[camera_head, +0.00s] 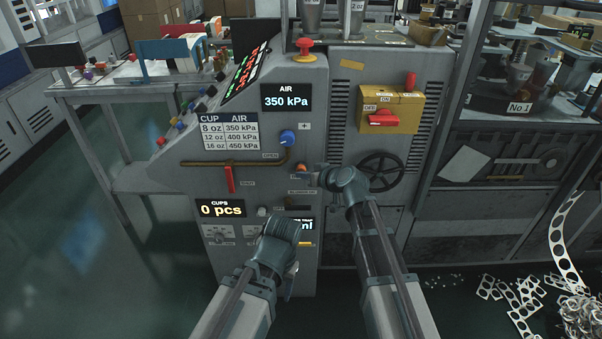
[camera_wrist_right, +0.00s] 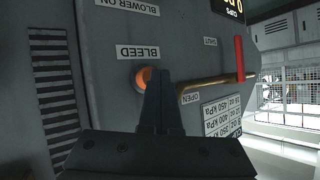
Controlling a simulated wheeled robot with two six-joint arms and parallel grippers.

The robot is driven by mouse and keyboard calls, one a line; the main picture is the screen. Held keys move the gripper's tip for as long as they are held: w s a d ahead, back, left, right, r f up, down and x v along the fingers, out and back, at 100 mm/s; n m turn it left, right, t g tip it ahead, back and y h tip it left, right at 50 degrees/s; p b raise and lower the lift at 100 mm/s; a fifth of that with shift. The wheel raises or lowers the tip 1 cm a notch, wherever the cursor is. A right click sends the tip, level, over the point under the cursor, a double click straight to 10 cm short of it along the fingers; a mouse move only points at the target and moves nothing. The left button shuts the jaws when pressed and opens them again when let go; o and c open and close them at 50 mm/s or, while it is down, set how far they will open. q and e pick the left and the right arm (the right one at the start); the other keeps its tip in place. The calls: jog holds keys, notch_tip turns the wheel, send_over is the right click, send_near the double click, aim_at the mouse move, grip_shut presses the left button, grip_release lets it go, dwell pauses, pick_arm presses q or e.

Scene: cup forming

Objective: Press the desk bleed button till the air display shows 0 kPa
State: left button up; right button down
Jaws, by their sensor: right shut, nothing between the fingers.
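The air display (camera_head: 286,97) on the grey machine front reads 350 kPa. The bleed button (camera_head: 301,169) is a round orange button below the blue knob. In the right wrist view the orange button (camera_wrist_right: 143,78) sits beside a BLEED label (camera_wrist_right: 138,52). My right gripper (camera_head: 316,176) is shut and empty, with its tip at the button. In the wrist view the closed fingers (camera_wrist_right: 158,85) cover the button's right part; I cannot tell whether they touch it. My left gripper (camera_head: 291,280) hangs low in front of the panel, its fingers mostly hidden.
A blue knob (camera_head: 288,137), a brass pipe with a red lever (camera_head: 230,179), a black handwheel (camera_head: 380,171) and a yellow switch box (camera_head: 407,108) surround the button. A red mushroom button (camera_head: 305,46) stands above. The cups display (camera_head: 221,209) reads 0 pcs.

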dwell(0.4)
jog(key=shift+s, duration=0.85)
jog(key=s, duration=0.5)
dwell(0.8)
